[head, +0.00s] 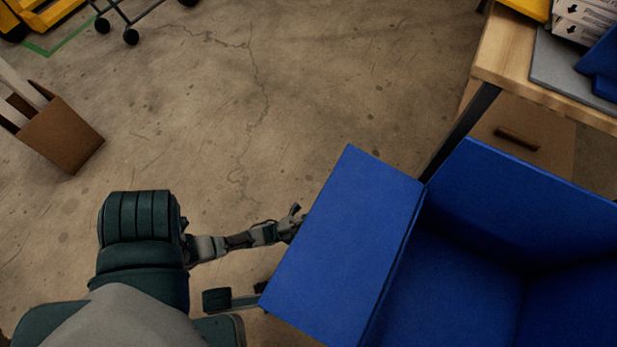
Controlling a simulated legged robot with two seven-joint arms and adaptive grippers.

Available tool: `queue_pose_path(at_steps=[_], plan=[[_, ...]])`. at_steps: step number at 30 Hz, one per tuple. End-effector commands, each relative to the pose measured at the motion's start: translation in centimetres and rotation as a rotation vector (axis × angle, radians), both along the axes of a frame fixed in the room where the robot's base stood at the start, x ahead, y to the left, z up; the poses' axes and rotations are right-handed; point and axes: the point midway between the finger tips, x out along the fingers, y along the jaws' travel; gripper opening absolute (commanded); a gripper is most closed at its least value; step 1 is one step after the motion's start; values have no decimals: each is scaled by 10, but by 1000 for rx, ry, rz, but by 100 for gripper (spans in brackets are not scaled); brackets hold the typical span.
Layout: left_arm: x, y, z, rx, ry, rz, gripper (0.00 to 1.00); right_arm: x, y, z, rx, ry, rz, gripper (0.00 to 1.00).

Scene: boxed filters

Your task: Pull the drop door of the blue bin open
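The blue bin (470,287) stands at the right with its open top and inside in view. Its drop door (345,243) is a flat blue panel that leans outward to the left from the bin's near-left edge. My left gripper (293,220) is at the outer left edge of the door, low beside it. The door hides part of the fingers, so I cannot tell whether they touch it or how far apart they are. My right gripper is not in view.
A brown cardboard box (62,137) is at the left. A wheeled cart (131,36) is at the top left. The concrete floor between is clear.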

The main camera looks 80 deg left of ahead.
Motion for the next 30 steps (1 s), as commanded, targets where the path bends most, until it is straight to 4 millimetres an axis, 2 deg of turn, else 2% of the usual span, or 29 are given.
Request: queue_pose_path(at_steps=[12, 21, 30], plan=[[-67, 16, -55, -1, 5, 4, 41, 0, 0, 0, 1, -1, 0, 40], [-86, 19, -71, -1, 1, 1, 41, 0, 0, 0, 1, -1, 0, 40], [-87, 19, -72, -1, 1, 1, 41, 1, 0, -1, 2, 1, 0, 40]])
